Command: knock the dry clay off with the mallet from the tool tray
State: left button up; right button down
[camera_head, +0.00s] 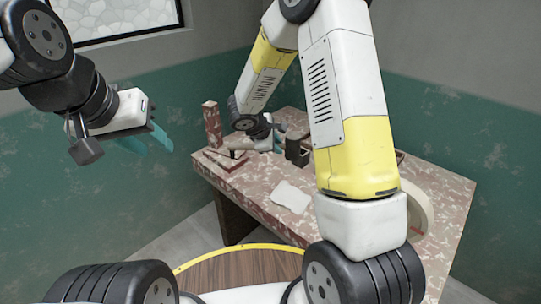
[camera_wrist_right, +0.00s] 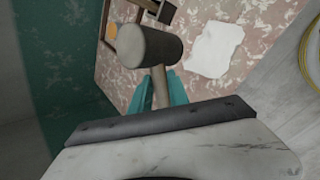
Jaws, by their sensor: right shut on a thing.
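My right gripper (camera_wrist_right: 160,90) is shut on the mallet's pale handle (camera_wrist_right: 158,84), with a teal finger on either side. The mallet's dark grey cylindrical head (camera_wrist_right: 148,45) is beyond the fingertips, over the speckled table. In the head view my right gripper (camera_head: 268,144) is above the far part of the table, and the mallet is hard to make out there. My left gripper (camera_head: 147,143) has its teal fingers apart, is empty, and hangs in the air left of the table. I cannot clearly identify any dry clay.
The reddish table (camera_head: 262,212) holds a shallow tray (camera_head: 222,162), a tall reddish block (camera_head: 212,124), a dark box-like thing (camera_head: 297,152) and a flat white piece (camera_head: 291,197). A pale round vessel (camera_head: 424,208) stands at the right, partly behind my arm. Walls close off the back.

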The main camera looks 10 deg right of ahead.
notch_tip(320, 180, down, 14)
jog(key=a+m+g+h, duration=0.1)
jog(key=m+g, duration=0.1)
jog(key=m, duration=0.1)
jog(key=shift+s+r+m+h, duration=0.15)
jog(key=shift+s+m+h, duration=0.15)
jog(key=shift+s+m, duration=0.1)
notch_tip(320, 180, down, 3)
jog(key=shift+f, duration=0.1)
notch_tip(320, 180, up, 6)
dwell(0.7)
dwell(0.4)
jog(key=shift+s+a+f+n+t+y, duration=0.1)
jog(key=shift+s+f+n+t+y, duration=0.15)
jog(key=shift+f+n, duration=0.35)
jog(key=shift+s+f+n+t+y, duration=0.15)
jog(key=shift+s+f+n+t, duration=0.2)
jog(key=shift+f, duration=0.45)
jog(key=shift+w, duration=0.1)
